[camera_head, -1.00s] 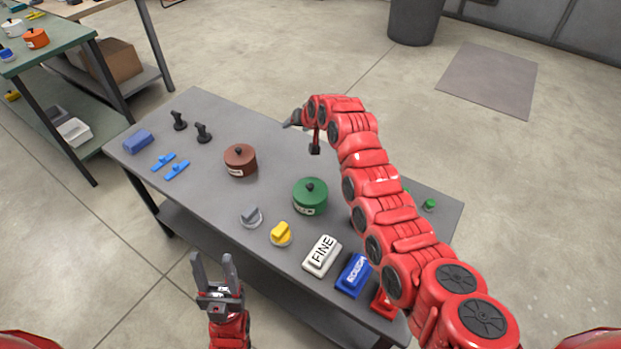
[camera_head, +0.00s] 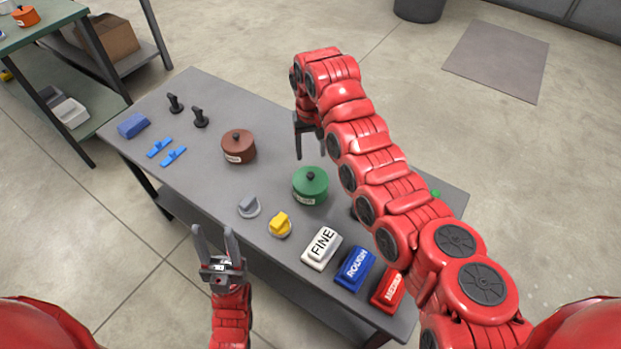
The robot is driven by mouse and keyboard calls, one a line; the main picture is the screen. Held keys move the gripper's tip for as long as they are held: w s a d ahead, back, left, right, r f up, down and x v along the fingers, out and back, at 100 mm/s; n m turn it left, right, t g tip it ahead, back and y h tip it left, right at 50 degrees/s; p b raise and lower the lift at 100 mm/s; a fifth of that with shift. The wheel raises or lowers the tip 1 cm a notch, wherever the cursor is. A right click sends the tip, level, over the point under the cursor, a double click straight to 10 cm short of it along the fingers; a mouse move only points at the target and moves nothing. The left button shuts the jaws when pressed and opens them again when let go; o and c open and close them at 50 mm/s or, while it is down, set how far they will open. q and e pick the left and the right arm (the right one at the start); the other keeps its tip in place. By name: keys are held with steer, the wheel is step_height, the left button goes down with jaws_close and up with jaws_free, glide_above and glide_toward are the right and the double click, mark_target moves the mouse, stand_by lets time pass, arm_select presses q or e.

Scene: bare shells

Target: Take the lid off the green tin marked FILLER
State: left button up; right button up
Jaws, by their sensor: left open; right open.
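The green tin (camera_head: 309,190) stands on the grey table with its lid on. The lid has a black knob (camera_head: 310,176) on top. A pale label shows on the tin's front, too small to read. My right gripper (camera_head: 299,150) is open and empty, pointing down above the table just behind the green tin, apart from it. My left gripper (camera_head: 214,232) is open and empty, in front of the table's near edge, left of the yellow knob.
A brown lidded tin (camera_head: 238,147) stands left of the green one. A grey knob (camera_head: 249,207) and a yellow knob (camera_head: 279,224) lie in front. Blocks marked FINE (camera_head: 321,248), ROUGH (camera_head: 354,268) and a red one (camera_head: 388,289) line the near right edge.

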mark_target(311, 174)
step_height(311, 174, down, 3)
steer(key=shift+s+f+p, duration=0.15)
steer(key=shift+f+p, duration=0.3)
steer(key=shift+f, duration=0.05)
steer(key=f, duration=0.2)
steer(key=f+p, duration=0.1)
steer(key=shift+s+f, duration=0.2)
steer(key=shift+f, duration=0.5)
jaws_close()
